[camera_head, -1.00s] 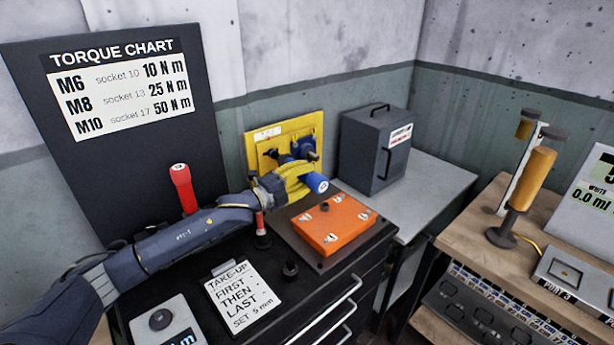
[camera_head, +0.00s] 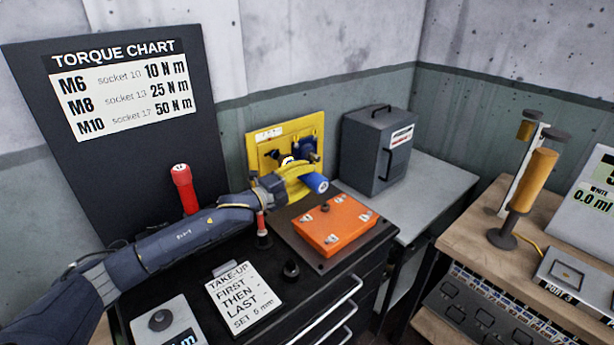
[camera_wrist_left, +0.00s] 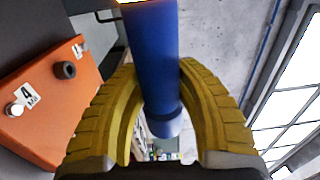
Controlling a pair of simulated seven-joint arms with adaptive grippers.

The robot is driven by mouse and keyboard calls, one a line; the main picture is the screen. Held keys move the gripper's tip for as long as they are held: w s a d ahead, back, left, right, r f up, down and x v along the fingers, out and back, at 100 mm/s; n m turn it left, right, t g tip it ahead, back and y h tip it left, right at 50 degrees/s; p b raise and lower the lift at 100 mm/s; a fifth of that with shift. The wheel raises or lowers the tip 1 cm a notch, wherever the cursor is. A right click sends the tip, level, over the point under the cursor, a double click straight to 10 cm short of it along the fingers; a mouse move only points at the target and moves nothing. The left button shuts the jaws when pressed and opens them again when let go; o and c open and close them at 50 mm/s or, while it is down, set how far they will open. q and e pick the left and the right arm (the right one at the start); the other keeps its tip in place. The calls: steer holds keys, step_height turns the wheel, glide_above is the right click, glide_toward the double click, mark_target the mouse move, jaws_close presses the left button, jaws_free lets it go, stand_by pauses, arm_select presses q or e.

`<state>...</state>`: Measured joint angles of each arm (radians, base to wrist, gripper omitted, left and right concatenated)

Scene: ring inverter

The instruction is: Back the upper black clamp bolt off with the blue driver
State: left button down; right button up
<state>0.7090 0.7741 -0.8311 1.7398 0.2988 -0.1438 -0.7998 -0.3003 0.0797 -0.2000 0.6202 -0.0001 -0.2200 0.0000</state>
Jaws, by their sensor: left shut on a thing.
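My left gripper (camera_head: 298,184) has yellow fingers shut around the blue driver (camera_head: 319,184), in front of the yellow panel (camera_head: 312,126). In the left wrist view the driver's blue handle (camera_wrist_left: 152,50) runs between the curved yellow fingers (camera_wrist_left: 158,85). Blue and dark fittings (camera_head: 303,148) are mounted on the panel just behind the gripper. Black parts show beside a pale round spot there, but I cannot tell which is the upper clamp bolt. The driver's working end is hidden, so contact with a bolt cannot be told. My right gripper is not in view.
An orange box (camera_head: 336,229) lies on the black cabinet right below the gripper. A red-handled tool (camera_head: 184,188) stands left, behind my left arm. A grey case (camera_head: 376,150) stands right of the panel. A white take-up card (camera_head: 243,296) lies in front.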

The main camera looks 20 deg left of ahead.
mark_target(310, 186)
arm_select(q)
steer(key=shift+a+r, duration=0.15)
stand_by(0.5)
steer(key=shift+s+d, duration=0.7)
steer(key=shift+d, duration=0.35)
steer(key=shift+s+d, duration=0.7)
steer(key=shift+d, duration=0.35)
